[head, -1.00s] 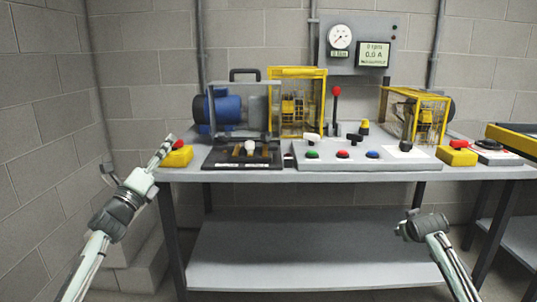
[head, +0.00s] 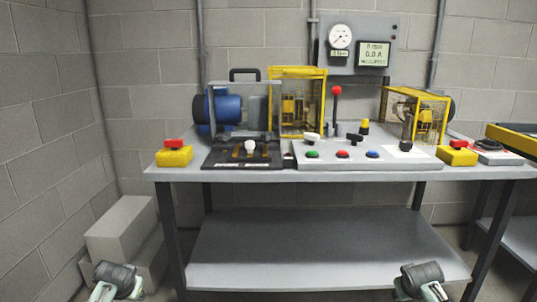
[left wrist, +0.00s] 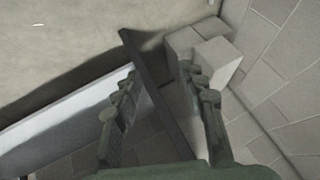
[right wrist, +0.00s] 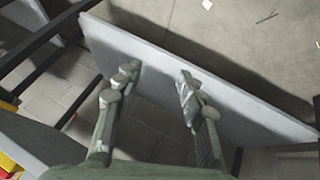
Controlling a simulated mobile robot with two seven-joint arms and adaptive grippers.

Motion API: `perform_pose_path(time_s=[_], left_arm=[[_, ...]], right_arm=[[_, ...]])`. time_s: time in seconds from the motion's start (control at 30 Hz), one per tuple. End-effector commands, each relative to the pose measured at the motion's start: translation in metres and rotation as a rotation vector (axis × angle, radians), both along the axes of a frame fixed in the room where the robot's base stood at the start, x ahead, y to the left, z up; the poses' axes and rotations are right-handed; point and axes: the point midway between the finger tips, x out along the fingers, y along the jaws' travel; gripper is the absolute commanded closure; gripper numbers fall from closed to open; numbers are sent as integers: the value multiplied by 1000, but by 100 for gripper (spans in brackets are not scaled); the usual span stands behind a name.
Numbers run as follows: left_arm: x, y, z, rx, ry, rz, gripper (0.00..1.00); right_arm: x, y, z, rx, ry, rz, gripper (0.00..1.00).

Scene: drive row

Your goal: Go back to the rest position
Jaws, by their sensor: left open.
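My left arm's end (head: 115,280) is low at the bottom left of the head view, below and in front of the bench. The left gripper (left wrist: 150,85) is open and empty in the left wrist view, its fingers apart above the floor. My right arm's end (head: 422,280) is low at the bottom right of the head view, at a similar height. The right gripper (right wrist: 157,75) is open in the right wrist view, with nothing between its fingers. The fingers of both cannot be made out in the head view.
The grey bench (head: 330,176) holds a black switch panel (head: 222,152), a control box (head: 335,162), yellow-caged machines and two yellow boxes with red buttons. Its lower shelf (head: 300,270) is empty. Pale blocks (head: 120,225) stand on the floor at left.

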Motion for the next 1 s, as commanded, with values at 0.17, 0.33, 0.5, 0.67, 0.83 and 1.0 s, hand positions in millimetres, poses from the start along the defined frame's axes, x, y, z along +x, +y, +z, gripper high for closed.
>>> perform_pose_path(time_s=[0.17, 0.33, 0.5, 0.67, 0.83, 1.0], left_arm=[[-86, -36, -65, -42, 88, -40, 59], [-195, -73, -112, -99, 184, -65, 59], [-283, -97, -128, -145, 257, -70, 59], [-322, -106, -131, -165, 289, -68, 59], [-328, -107, -131, -168, 294, -67, 59], [-328, -107, -131, -168, 295, -68, 59]], right_arm=[[-86, 36, -65, 43, 89, 38, 60], [-195, 73, -112, 101, 185, 63, 60], [-283, 97, -129, 147, 258, 68, 60], [-323, 106, -131, 168, 290, 66, 60], [-329, 107, -131, 171, 295, 65, 60], [-328, 107, -131, 170, 295, 65, 60]])
